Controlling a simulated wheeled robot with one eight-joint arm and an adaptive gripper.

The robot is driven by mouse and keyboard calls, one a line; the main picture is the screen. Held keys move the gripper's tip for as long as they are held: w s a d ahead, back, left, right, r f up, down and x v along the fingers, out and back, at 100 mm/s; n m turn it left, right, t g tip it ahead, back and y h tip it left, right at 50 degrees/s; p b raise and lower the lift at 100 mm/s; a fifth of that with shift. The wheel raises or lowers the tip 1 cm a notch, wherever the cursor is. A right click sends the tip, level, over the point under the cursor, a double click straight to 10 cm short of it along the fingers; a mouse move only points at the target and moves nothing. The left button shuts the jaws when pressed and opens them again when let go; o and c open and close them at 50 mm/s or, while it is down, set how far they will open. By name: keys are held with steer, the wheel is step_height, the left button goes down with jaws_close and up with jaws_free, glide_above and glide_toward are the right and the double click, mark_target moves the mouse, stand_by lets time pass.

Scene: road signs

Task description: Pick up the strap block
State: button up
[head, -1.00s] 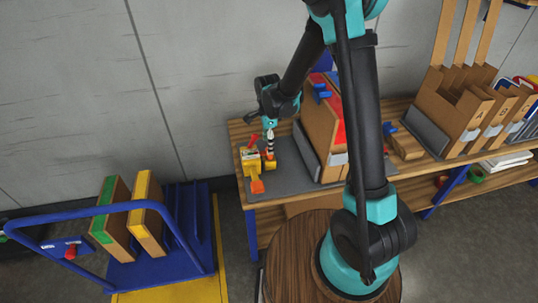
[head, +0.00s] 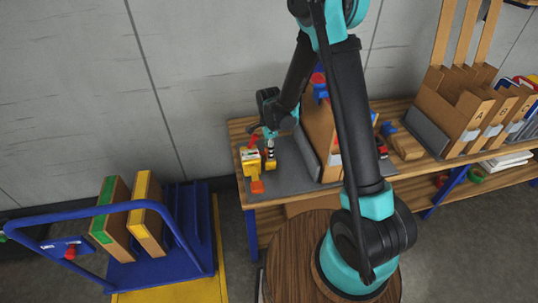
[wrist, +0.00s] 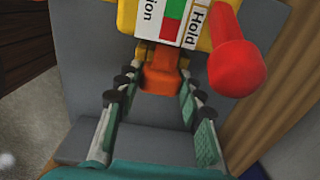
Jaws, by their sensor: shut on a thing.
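The strap block (head: 250,163) is a yellow body with a white printed label, a red knob-ended lever and an orange part at its front. It is at the left end of the wooden bench, over a grey mat. In the wrist view the strap block (wrist: 127,16) is at the top, its label partly cut off. My gripper (wrist: 157,76) has its fingers on either side of the orange part and is shut on the block. In the head view my gripper (head: 270,152) reaches down at the block's right side. I cannot tell whether the block is clear of the mat.
The grey mat (head: 291,178) lies on the bench (head: 283,197). A cardboard holder (head: 318,135) stands close to the right. A blue cart (head: 168,262) with two upright boxes stands at the left. More cardboard holders (head: 468,105) are at the right.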

steer(key=c, duration=0.4)
step_height(320, 180, up, 20)
stand_by(0.6)
steer(key=o, duration=0.7)
steer(key=c, duration=0.4)
